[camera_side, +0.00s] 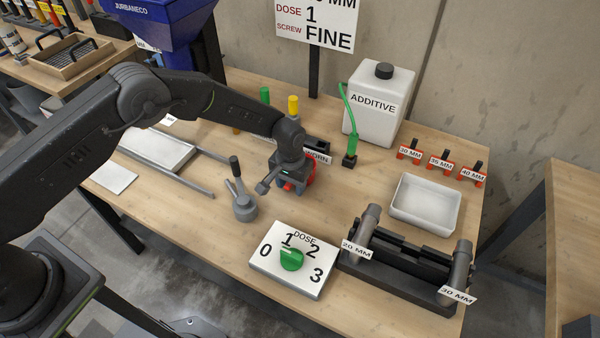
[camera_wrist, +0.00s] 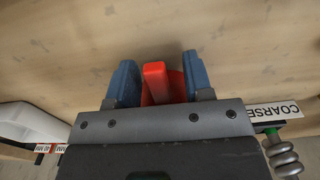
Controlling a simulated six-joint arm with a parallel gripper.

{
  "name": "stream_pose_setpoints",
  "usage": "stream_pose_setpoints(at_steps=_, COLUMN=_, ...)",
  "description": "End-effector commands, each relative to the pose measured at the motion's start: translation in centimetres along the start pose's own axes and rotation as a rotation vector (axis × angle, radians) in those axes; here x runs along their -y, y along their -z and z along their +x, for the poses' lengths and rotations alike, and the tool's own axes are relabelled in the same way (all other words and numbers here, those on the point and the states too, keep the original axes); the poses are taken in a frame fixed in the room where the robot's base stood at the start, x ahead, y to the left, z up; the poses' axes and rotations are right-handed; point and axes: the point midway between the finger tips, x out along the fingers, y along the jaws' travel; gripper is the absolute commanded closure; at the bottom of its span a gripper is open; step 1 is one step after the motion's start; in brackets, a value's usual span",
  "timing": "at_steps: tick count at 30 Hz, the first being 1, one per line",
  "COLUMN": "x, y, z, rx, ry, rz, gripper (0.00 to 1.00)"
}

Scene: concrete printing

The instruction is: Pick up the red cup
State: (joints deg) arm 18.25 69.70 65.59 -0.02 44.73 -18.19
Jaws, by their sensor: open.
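The red cup (camera_wrist: 176,84) shows in the wrist view between my gripper's two blue fingers. Its upright red handle-like part (camera_wrist: 155,82) stands in the gap, with the rounded body just behind to the right. My gripper (camera_wrist: 161,78) is open, one finger on each side of the red part; a narrow gap shows on the left, and contact on the right cannot be told. In the side view the red cup (camera_side: 310,170) is mostly hidden behind my gripper (camera_side: 286,183), which points down low over the bench.
A grey lever tool (camera_side: 243,205) stands left of my gripper. The white dose plate (camera_side: 262,273) with its green knob (camera_side: 291,260) lies in front. A white tray (camera_side: 424,223), a black rack (camera_side: 400,283) and the additive canister (camera_side: 378,108) stand to the right. A green-capped post (camera_side: 265,95) is behind.

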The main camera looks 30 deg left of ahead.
Motion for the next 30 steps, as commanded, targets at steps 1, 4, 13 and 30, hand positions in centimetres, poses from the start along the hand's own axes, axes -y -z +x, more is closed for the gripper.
stream_pose_setpoints(at_steps=1, x=-0.02, y=0.01, z=0.38, rx=0.000, ry=0.000, rz=0.000, gripper=0.53)
stream_pose_setpoints(at_steps=4, x=-0.03, y=0.03, z=0.59, rx=-0.001, ry=-0.001, rz=0.000, gripper=0.53)
stream_pose_setpoints(at_steps=13, x=-0.03, y=0.02, z=0.55, rx=-0.001, ry=-0.001, rz=0.000, gripper=0.66)
stream_pose_setpoints(at_steps=30, x=-0.03, y=0.04, z=0.52, rx=-0.001, ry=-0.001, rz=0.000, gripper=1.00)
